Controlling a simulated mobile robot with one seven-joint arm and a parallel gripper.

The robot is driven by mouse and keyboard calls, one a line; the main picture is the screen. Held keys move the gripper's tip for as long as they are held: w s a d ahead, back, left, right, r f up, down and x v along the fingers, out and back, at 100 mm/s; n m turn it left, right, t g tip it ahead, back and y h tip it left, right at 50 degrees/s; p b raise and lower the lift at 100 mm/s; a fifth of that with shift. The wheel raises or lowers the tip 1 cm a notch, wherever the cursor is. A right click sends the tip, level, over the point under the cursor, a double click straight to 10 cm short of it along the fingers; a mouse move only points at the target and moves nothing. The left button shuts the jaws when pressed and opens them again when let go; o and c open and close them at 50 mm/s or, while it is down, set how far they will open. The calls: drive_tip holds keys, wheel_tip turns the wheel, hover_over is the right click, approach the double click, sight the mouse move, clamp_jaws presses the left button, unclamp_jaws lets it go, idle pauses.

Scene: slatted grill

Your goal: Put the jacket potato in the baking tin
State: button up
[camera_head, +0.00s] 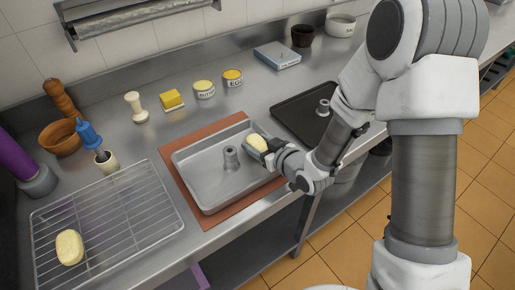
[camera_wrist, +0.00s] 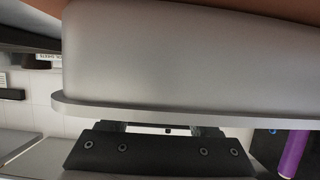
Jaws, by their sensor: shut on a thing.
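The grey metal baking tin (camera_head: 188,183) stands on a reddish-brown board, with a short hollow post (camera_head: 231,158) inside it. My gripper (camera_head: 266,145) is at the tin's right end, shut on a pale yellow potato (camera_head: 258,142). The potato is over or just inside the tin's far right corner; I cannot tell whether it touches the floor of the tin. In the wrist view the tin's outer wall and rim (camera_wrist: 155,110) fill the picture and hide the fingertips and potato. A second pale potato-like piece (camera_head: 69,247) lies on the wire rack.
The wire rack (camera_head: 130,215) is left of the tin. A dark tray (camera_head: 292,112) with a similar post lies right of it. Butter and egg pots (camera_head: 204,90), a yellow block, a white pestle-like piece and a brown bowl (camera_head: 62,138) stand behind. The counter's front edge is close.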

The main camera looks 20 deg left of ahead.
drive_tip(key=shift+f, duration=0.4)
drive_tip(key=shift+f, duration=0.15)
drive_tip(key=o, duration=1.4)
drive_tip(key=shift+o, duration=0.2)
